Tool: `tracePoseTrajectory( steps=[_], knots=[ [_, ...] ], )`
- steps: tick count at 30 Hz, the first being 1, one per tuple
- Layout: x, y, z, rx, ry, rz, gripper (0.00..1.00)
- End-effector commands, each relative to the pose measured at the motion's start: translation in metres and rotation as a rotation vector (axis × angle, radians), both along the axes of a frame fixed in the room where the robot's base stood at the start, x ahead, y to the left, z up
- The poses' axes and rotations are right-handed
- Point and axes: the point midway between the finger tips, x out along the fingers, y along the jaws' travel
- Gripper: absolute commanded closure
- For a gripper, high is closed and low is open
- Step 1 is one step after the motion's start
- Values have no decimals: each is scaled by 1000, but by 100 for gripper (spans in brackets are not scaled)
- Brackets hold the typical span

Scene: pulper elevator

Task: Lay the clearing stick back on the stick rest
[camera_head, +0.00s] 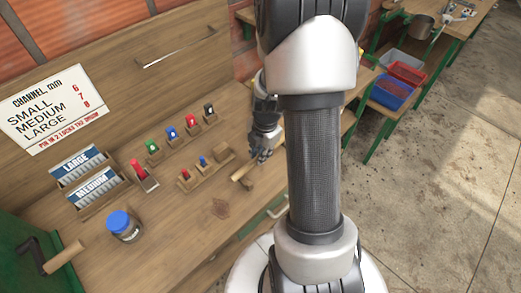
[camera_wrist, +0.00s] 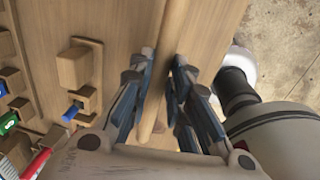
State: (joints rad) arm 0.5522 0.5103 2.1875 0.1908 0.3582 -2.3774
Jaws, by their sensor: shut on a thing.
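The clearing stick (camera_wrist: 162,75) is a slim, pale wooden rod. In the wrist view it runs lengthwise between the blue-grey fingers of my gripper (camera_wrist: 160,78), which is shut on it. In the head view the near end of the stick (camera_head: 243,172) juts out to the lower left of my gripper (camera_head: 262,153), low over the right part of the bench. I cannot tell whether the stick touches the bench top. I cannot make out the stick rest for certain; a wooden block (camera_wrist: 75,66) stands left of the stick, also in the head view (camera_head: 222,151).
Racks of coloured pegs (camera_head: 172,132) stand left of my gripper. Farther left are the LARGE and MEDIUM trays (camera_head: 98,192), a blue-capped jar (camera_head: 124,226) and a crank handle (camera_head: 62,258). Coloured bins (camera_head: 390,92) stand behind my arm.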

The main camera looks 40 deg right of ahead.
Motion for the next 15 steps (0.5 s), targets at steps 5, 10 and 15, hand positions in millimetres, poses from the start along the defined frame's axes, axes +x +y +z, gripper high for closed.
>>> tracePoseTrajectory(
  steps=[5,10,15],
  knots=[
    [0,0,-17,0,0,-1,100],
    [0,0,-30,0,0,0,100],
    [0,0,-42,0,-1,0,100]
  ],
)
